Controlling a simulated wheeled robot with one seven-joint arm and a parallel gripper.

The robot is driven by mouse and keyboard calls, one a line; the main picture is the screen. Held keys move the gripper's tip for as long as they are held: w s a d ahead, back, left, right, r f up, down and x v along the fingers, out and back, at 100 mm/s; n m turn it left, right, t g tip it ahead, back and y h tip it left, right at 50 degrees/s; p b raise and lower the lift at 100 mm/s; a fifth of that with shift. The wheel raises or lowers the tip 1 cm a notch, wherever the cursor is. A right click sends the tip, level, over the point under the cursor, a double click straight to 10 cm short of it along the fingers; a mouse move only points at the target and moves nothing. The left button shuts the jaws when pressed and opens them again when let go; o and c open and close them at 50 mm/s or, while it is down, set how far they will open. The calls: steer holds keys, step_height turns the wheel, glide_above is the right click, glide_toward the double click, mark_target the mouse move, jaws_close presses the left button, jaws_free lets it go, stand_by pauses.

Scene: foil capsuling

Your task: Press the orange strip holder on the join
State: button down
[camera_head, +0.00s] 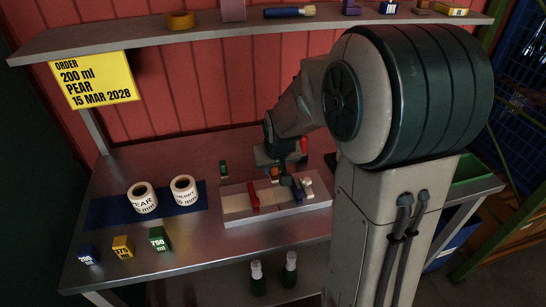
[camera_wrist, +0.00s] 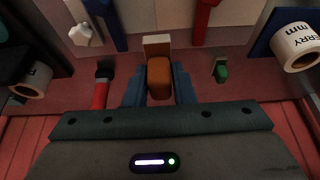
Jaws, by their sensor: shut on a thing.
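My gripper (camera_wrist: 158,92) is shut on the orange strip holder (camera_wrist: 158,76), which sits between its blue fingers in the wrist view. A pale tan piece (camera_wrist: 157,41) shows just beyond the holder; I cannot tell whether they touch. In the head view my gripper (camera_head: 276,172) is low over the back part of the white fixture (camera_head: 290,215). The fixture carries a red clamp (camera_head: 253,197), a blue clamp (camera_head: 297,188) and a white knob (camera_head: 307,184). The join itself is not clearly visible, and contact of the holder with it cannot be told.
Two white label rolls (camera_head: 142,197) (camera_head: 184,189) stand on a blue mat (camera_head: 103,213) at left. Blue (camera_head: 88,254), yellow (camera_head: 122,247) and green (camera_head: 158,239) blocks stand in front. A small green item (camera_head: 223,169) is behind the fixture. A shelf (camera_head: 220,36) hangs above.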

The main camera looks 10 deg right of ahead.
mark_target(274, 192)
steer(key=shift+s, duration=0.35)
steer(key=shift+d+f, duration=0.1)
steer(key=shift+f, duration=0.05)
steer(key=shift+w+d+f+b, duration=0.1)
steer(key=shift+d+f+b, duration=0.05)
steer(key=shift+f+b, duration=1.95)
steer(key=shift+f, duration=1.15)
steer(key=shift+f+b, duration=0.75)
steer(key=shift+b, duration=0.3)
steer(key=shift+r, duration=0.1)
steer(key=shift+r+p, duration=2.35)
steer(key=shift+r, duration=1.1)
